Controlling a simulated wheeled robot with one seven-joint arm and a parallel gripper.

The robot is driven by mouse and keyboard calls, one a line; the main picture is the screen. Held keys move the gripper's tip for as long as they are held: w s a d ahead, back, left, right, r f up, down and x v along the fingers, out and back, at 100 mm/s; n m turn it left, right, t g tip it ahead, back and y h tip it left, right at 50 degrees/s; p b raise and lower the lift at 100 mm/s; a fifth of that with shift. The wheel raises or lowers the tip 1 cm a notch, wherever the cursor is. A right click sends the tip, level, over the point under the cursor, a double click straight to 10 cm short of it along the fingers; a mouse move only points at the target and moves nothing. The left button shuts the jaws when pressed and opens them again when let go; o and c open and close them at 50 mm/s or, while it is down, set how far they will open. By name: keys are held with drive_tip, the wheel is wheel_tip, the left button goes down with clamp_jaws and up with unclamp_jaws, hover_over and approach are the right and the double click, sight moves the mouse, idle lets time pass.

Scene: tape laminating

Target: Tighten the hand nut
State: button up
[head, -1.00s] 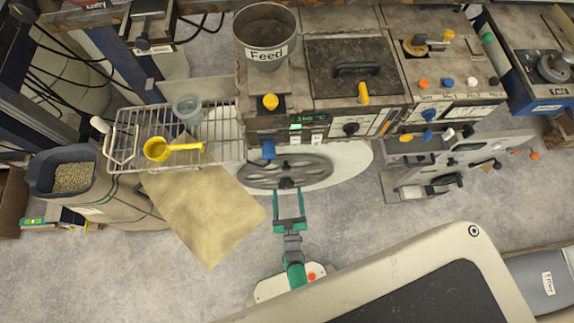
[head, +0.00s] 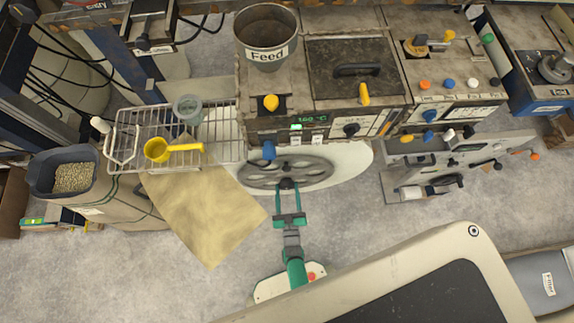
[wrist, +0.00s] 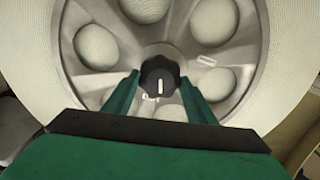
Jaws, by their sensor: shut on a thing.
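The hand nut (wrist: 160,77) is a black lobed knob with a white mark, at the hub of a grey spoked reel (wrist: 90,45) in the wrist view. In the head view the hand nut (head: 288,183) sits at the front middle of the reel (head: 258,177). My gripper (head: 287,188) reaches up to it from below, its two green fingers on either side of the nut. In the wrist view the fingers of my gripper (wrist: 160,82) flank the nut closely and are shut on it. The white mark stands nearly upright.
A brown sheet (head: 205,210) hangs left of my gripper, below a wire rack (head: 225,150) with a yellow scoop (head: 158,149). The machine with the Feed hopper (head: 266,45) stands behind the reel. A light-coloured panel (head: 400,270) fills the lower right.

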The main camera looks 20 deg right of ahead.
drive_tip(key=m, duration=0.3)
drive_tip(key=shift+m, duration=0.4)
drive_tip(key=o, duration=1.1)
drive_tip(key=shift+c, duration=0.2)
drive_tip(key=shift+s, duration=0.1)
drive_tip(key=v, duration=1)
drive_tip(key=shift+s, duration=0.35)
